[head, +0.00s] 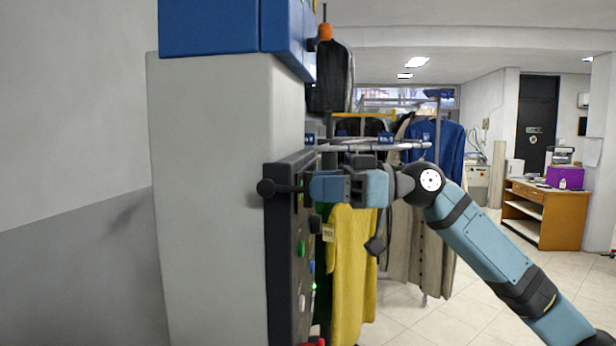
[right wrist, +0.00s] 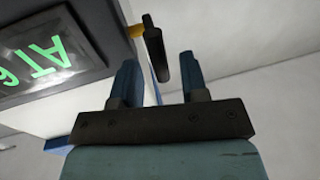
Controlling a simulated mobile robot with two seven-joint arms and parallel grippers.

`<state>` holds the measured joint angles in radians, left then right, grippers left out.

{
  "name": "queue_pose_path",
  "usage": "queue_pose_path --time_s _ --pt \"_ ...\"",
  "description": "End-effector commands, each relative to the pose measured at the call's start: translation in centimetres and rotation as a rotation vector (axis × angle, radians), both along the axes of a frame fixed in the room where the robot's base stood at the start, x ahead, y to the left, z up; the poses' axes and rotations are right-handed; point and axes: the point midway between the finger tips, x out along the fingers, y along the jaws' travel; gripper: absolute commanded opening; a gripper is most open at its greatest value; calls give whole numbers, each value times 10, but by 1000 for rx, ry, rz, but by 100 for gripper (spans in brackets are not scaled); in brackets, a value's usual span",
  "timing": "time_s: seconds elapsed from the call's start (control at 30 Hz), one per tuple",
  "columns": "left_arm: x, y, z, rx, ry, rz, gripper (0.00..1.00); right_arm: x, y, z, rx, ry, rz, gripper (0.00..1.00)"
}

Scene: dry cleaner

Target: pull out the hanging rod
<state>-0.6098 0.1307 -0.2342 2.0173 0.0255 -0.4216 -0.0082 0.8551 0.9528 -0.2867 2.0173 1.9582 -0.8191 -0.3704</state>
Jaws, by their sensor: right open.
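My right gripper (head: 318,187) is open in the head view and points left at the dark panel. A black bar ending in a round knob (head: 265,187) sticks out past the panel's left edge, level with the fingers. In the right wrist view, a black bar (right wrist: 153,42) with an orange mount lies ahead of and between the open fingertips (right wrist: 160,60); I see no contact. A pale horizontal rod (head: 385,147) shows behind the gripper, partly hidden. I cannot tell for sure which of these is the hanging rod. My left gripper is out of view.
The dark panel (head: 285,240) with coloured buttons is on a grey cabinet (head: 220,200) under blue boxes (head: 210,27). A yellow garment (head: 350,275) hangs close below my gripper. A wooden desk (head: 547,212) stands at the far right, with open floor before it.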

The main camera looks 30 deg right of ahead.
Motion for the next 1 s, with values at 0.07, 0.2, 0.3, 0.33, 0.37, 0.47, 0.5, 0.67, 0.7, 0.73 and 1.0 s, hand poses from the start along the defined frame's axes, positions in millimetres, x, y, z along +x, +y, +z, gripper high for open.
queue_pose_path --time_s 0.07,0.2,0.3,0.33,0.37,0.47,0.5,0.67,0.7,0.73,1.0 --pt "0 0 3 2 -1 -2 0 5 9 2 0 -1 0 41" --pt "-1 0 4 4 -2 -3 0 9 18 1 -1 -2 -1 41" --pt "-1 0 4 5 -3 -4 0 10 20 0 0 -1 -1 41" --pt "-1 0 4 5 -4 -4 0 10 20 0 0 -1 -1 41" --pt "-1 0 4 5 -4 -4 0 10 20 0 0 -1 -1 41" --pt "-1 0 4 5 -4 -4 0 10 20 0 0 -1 -1 41" --pt "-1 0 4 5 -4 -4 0 10 20 0 0 -1 -1 41" --pt "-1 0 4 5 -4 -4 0 10 20 0 0 0 -1 8" --pt "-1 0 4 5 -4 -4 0 10 20 0 0 0 -1 0" --pt "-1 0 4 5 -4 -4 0 10 20 0 0 0 -1 0" --pt "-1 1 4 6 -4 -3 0 9 20 -1 0 0 0 0"
